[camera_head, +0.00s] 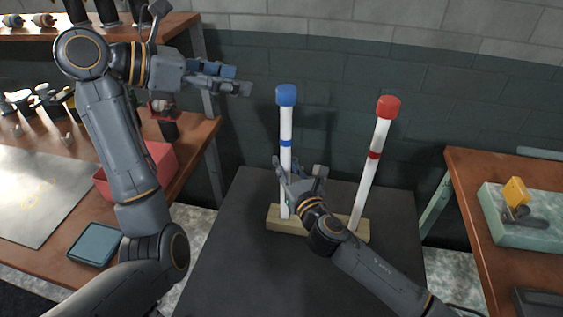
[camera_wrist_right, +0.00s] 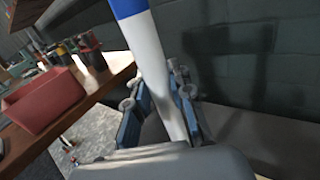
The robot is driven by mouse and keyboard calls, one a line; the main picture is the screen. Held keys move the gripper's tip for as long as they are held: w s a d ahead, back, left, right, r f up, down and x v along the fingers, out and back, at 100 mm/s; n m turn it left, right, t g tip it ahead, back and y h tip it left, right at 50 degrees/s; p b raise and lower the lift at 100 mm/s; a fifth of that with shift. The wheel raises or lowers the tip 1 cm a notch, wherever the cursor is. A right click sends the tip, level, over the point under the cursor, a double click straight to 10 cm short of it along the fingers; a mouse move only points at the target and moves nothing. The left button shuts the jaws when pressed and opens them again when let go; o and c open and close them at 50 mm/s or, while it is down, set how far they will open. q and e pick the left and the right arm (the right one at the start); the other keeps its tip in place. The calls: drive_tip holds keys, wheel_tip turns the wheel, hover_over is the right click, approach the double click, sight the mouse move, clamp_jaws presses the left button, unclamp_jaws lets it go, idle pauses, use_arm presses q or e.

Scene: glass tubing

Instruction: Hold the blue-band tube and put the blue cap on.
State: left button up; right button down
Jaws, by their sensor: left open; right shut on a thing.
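The white blue-band tube (camera_head: 286,165) stands upright in the wooden base (camera_head: 277,224), with a blue band (camera_head: 286,143) around its upper part. The blue cap (camera_head: 286,95) sits on its top end. My right gripper (camera_head: 287,170) is shut on the tube below the band. In the right wrist view the tube (camera_wrist_right: 152,62) passes between the fingers of the right gripper (camera_wrist_right: 165,90). My left gripper (camera_head: 248,84) is open and empty, to the left of the cap and apart from it.
A white tube with a red cap (camera_head: 388,106) and red band leans slightly in the same base. A red bin (camera_head: 135,172) stands on the left bench. A teal tray (camera_head: 520,226) is on the right bench. The dark table (camera_head: 230,280) is clear in front.

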drive_tip(key=c, duration=1.1)
unclamp_jaws()
drive_tip(key=shift+s, duration=0.15)
drive_tip(key=v, duration=1.1)
drive_tip(key=shift+s+d, duration=0.2)
drive_tip(key=shift+s, duration=0.1)
drive_tip(key=shift+f, duration=0.1)
